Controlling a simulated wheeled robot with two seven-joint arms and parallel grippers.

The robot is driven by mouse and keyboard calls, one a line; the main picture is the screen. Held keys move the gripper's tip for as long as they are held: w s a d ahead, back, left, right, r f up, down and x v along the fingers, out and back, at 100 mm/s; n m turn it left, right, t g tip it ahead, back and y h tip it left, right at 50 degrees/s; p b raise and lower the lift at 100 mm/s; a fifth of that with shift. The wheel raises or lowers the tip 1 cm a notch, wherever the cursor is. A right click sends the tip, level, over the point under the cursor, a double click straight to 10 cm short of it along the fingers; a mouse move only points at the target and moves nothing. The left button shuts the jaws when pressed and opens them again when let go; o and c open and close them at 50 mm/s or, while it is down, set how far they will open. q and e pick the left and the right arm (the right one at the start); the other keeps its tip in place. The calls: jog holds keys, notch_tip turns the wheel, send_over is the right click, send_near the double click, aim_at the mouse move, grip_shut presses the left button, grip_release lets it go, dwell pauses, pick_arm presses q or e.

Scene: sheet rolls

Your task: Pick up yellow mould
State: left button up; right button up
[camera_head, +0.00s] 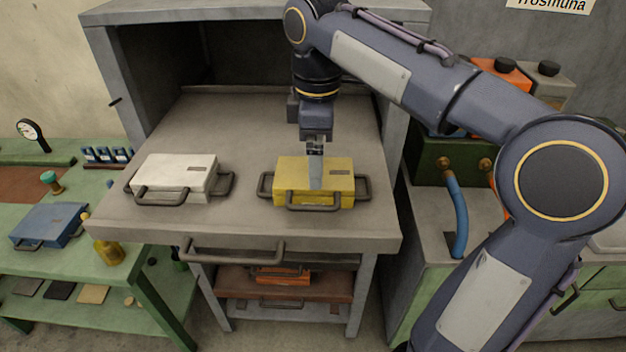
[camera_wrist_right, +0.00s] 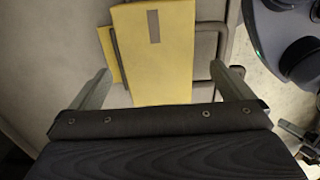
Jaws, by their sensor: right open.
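The yellow mould (camera_head: 338,181) is a flat box with dark handles at its front and sides. It sits on the grey shelf (camera_head: 225,222) of the open cabinet, right of centre. My right gripper (camera_head: 315,182) comes down from above, its fingers over the mould's top and front. In the right wrist view the fingers are spread wide, with the yellow mould (camera_wrist_right: 175,45) showing in the space between and beyond them. The gripper is open and holds nothing. Whether the fingers touch the mould I cannot tell. My left gripper is not in view.
A white mould (camera_head: 175,177) with handles sits left on the same shelf. A blue mould (camera_head: 48,226) lies on the green bench (camera_head: 120,276) at the left. An orange mould (camera_head: 283,275) is on a lower shelf. A hose (camera_head: 456,215) stands at the right. Bare shelf lies between the white and yellow moulds.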

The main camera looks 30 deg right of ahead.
jog(key=f, duration=0.4)
jog(key=shift+w+a, duration=0.1)
jog(key=shift+w, duration=0.2)
jog(key=shift+f, duration=0.25)
jog(key=c, duration=2)
jog(key=shift+o, duration=0.2)
jog(key=shift+r, duration=0.1)
